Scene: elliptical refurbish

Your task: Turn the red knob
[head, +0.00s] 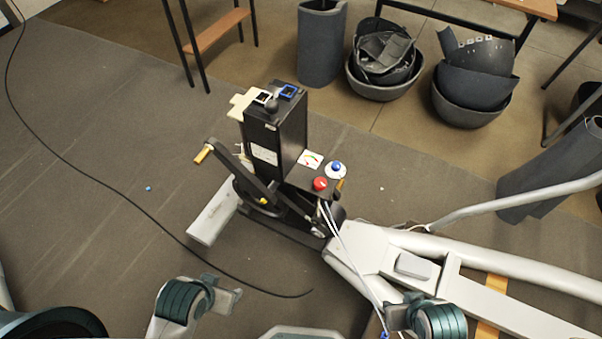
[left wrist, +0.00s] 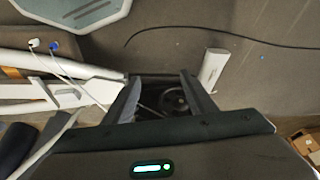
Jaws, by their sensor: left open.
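The red knob (head: 320,184) sits on the low front ledge of an upright black machine housing (head: 268,140) in the head view. A blue knob (head: 336,167) on a pale round plate is just behind it to the right. A small dial card (head: 310,159) is to its left. In the left wrist view my left gripper (left wrist: 158,78) is open, with dark machine parts and a round wheel (left wrist: 175,100) showing between its fingers. The red knob does not show there. My gripper fingers cannot be made out in the head view; only parts of my arms show at its bottom edge.
A crank with a wooden handle (head: 203,153) sticks out left of the housing. A pale foot bar (head: 213,215) lies left, and a white frame (head: 400,255) extends right. White cables run down from the ledge.

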